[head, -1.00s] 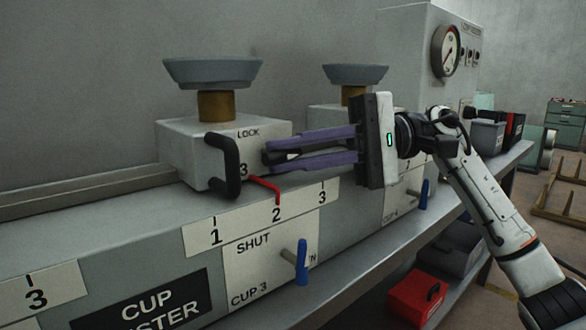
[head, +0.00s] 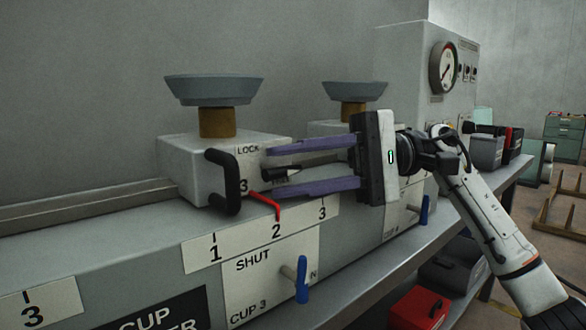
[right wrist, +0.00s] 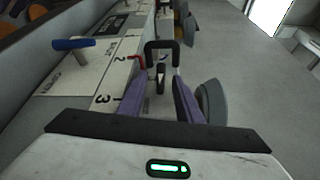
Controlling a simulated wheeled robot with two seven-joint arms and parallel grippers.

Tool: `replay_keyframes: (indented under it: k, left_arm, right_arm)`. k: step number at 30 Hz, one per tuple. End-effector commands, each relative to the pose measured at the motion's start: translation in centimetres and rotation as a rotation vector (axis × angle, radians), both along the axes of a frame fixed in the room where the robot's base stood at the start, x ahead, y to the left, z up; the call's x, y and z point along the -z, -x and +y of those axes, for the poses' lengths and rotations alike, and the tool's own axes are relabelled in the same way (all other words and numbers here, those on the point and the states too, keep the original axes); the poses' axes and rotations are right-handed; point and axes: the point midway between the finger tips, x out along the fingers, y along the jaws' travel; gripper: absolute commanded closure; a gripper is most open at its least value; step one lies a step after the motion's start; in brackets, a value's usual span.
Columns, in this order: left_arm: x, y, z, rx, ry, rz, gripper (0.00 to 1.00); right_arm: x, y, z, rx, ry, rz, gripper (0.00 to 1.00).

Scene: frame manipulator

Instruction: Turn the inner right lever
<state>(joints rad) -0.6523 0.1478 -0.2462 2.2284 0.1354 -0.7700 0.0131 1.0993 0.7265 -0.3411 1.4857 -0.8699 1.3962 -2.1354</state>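A black lever (head: 282,174) sticks out of the right side of the white cup 3 block (head: 185,165), beside the LOCK label. My right gripper (head: 268,172) is open, with one purple finger above the lever and one below it in the head view. In the right wrist view the lever (right wrist: 160,78) shows between the two fingers (right wrist: 158,88), with gaps on both sides. A black U-shaped handle (head: 228,180) is on the front of the block, just beyond the fingertips. I cannot tell which lever the task's name means. My left gripper is not in view.
A red pointer (head: 266,203) sits by number 2 on the scale below the block. A blue-handled lever (head: 301,279) stands out from the CUP 3 plate. A grey cup (head: 213,89) tops the block. A gauge cabinet (head: 410,75) stands behind.

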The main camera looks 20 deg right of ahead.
Motion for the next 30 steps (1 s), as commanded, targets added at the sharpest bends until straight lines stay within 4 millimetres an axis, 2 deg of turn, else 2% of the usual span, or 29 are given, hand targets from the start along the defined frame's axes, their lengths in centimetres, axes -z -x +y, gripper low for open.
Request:
replay_keyframes:
  k: [9,15,21,30]
  left_arm:
    - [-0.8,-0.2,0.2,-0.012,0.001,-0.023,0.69]
    - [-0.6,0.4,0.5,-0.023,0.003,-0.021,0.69]
    - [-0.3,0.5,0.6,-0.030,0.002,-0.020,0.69]
    - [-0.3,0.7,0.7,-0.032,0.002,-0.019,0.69]
  right_arm:
    - [-0.5,0.1,-5.6,0.004,-0.001,0.002,0.68]
    - [-0.7,0.3,-8.8,0.003,-0.001,0.002,0.68]
    - [-0.7,0.4,-10.0,0.001,-0.001,0.000,0.68]
    - [-0.6,0.4,-10.0,0.001,-0.001,0.000,0.68]
